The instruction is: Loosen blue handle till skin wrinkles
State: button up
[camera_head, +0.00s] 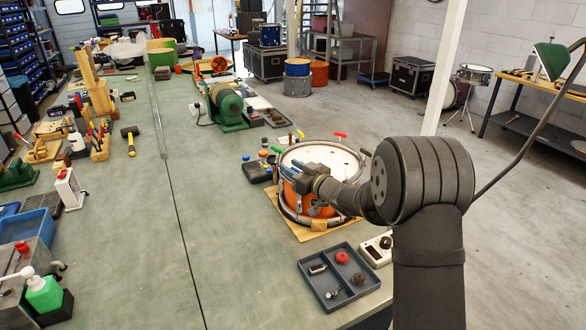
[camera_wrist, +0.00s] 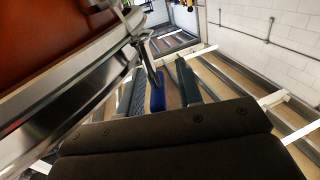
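The orange drum (camera_head: 294,202) with a pale skin (camera_head: 325,157) and a metal hoop stands on a wooden board on the bench. In the wrist view, its metal rim (camera_wrist: 70,95) fills the left side. My gripper (camera_head: 289,168) is at the drum's left side, at rim height. In the wrist view, my gripper (camera_wrist: 160,85) is open, its two fingers apart. The blue handle (camera_wrist: 157,92) shows between them, nearer the left finger, with a gap to the right finger. My arm hides part of the drum. I cannot tell any wrinkles in the skin.
A grey tray (camera_head: 322,298) with small parts and a white meter box (camera_head: 374,252) lie in front. A green motor (camera_head: 227,107) stands behind. The bench's middle is clear.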

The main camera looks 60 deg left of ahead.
jog(key=v, duration=1.7)
jog(key=shift+d, duration=0.25)
jog(key=x, duration=1.7)
jog(key=shift+a, duration=0.3)
jog(key=shift+d, duration=0.1)
